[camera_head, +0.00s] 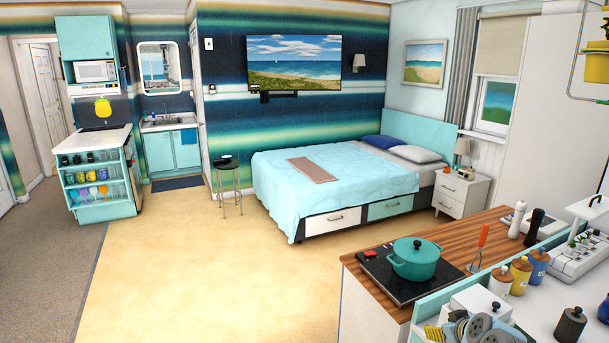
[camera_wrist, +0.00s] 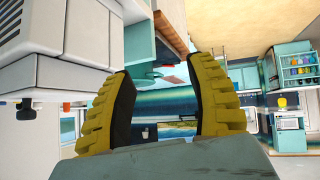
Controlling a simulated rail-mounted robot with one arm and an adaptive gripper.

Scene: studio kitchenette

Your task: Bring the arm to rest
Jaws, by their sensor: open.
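My gripper (camera_wrist: 163,68) shows in the wrist view, with two ridged yellow and black fingers standing wide apart. It is open, and nothing is held between the fingers. The room looks upside down in that view, with the striped wall and bed area far off behind the gap. A white and grey box-like body fills the left of the wrist view, close by; I cannot tell whether the fingers touch it. I cannot make out my gripper with certainty in the head view.
In the head view, a teal pot (camera_head: 415,261) stands on a black hob (camera_head: 380,277) set in a wooden counter (camera_head: 365,258). Bottles (camera_head: 521,275) and a pepper mill (camera_head: 535,226) crowd the right side. A bed (camera_head: 330,185) and stool (camera_head: 229,178) stand beyond open floor (camera_head: 215,270).

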